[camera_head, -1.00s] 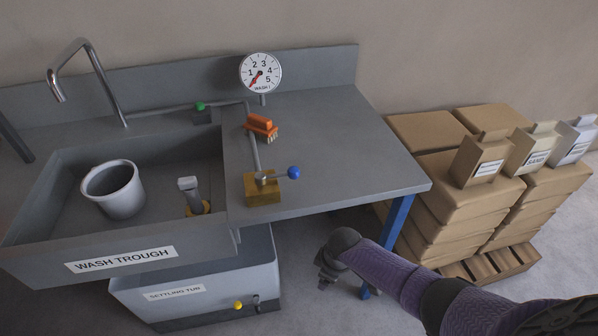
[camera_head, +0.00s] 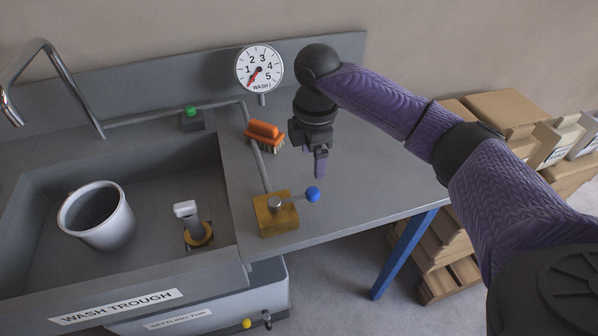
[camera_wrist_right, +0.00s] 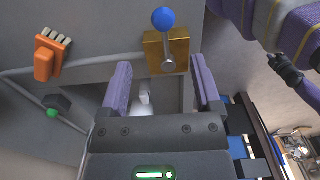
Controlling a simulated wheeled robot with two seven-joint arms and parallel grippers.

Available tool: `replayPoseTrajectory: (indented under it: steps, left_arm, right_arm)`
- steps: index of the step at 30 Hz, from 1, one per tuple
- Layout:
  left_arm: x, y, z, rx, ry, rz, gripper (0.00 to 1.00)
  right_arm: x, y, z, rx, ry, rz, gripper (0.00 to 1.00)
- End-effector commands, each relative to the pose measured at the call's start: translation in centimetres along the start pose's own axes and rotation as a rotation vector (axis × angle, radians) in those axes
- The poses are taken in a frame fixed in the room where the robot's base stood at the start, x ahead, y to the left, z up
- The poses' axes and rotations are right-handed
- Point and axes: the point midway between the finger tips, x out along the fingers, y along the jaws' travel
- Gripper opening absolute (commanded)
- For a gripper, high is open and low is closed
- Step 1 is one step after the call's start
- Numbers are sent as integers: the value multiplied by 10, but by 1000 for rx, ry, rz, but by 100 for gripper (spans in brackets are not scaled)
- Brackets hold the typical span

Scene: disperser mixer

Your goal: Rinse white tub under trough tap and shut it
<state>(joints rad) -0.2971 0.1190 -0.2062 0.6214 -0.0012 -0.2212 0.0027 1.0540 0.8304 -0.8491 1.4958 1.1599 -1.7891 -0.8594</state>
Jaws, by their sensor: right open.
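The white tub (camera_head: 97,218) stands in the wash trough (camera_head: 45,262), left of a white-topped plug (camera_head: 190,212). The tap spout (camera_head: 10,108) is at the far left; I see no water stream. A brass valve block (camera_head: 278,222) with a blue-ball lever (camera_head: 312,194) sits on the counter right of the trough. The lever points right. My right gripper (camera_head: 320,168) hangs open and empty above the counter, behind the lever. In the right wrist view its fingers (camera_wrist_right: 160,90) are apart, with the valve block beyond them. I cannot identify my left gripper in the head view.
An orange brush (camera_head: 265,135) lies near the back, beside the pipe. Cardboard boxes (camera_head: 505,105) are stacked at right. The counter's right part is clear.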

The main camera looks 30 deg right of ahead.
Motion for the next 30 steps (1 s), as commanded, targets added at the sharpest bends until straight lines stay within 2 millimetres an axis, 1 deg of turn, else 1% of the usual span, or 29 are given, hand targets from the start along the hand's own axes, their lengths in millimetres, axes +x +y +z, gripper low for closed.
replayPoseTrajectory:
  steps: [4, 7, 9, 12, 16, 23, 24, 26, 27, 29, 30]
  left_arm:
    - [16, 3, 9, 0, -19, 5, 39]
    - [26, 3, 23, 2, -50, 5, 39]
    - [32, -1, 32, 4, -70, -1, 39]
    - [37, -9, 40, 6, -84, -15, 39]
    - [39, -13, 41, 5, -87, -22, 39]
    - [38, -14, 39, 6, -84, -23, 39]
    - [38, -14, 38, 6, -83, -23, 39]
    - [38, -14, 37, 7, -81, -23, 39]
    - [38, -14, 37, 7, -80, -23, 39]
    - [38, -14, 36, 8, -79, -23, 39]
    - [39, -14, 36, 8, -78, -22, 39]
  right_arm:
    - [35, -1, 0, 1, -2, -6, 81]
    - [61, -1, 0, 2, -2, -6, 81]
    - [76, -1, 0, 2, -3, -5, 81]
    - [91, 0, 0, 2, -2, -3, 81]
    - [98, 0, 0, 3, -1, -1, 81]
    - [97, 0, 0, 2, -1, 0, 81]
    - [97, 0, 0, 2, -1, 0, 73]
    - [97, 0, 0, 2, -1, 0, 60]
    - [97, 0, 0, 2, -1, 0, 52]
    - [97, 0, 0, 2, 0, 0, 39]
    - [97, 0, 0, 2, -1, 0, 31]
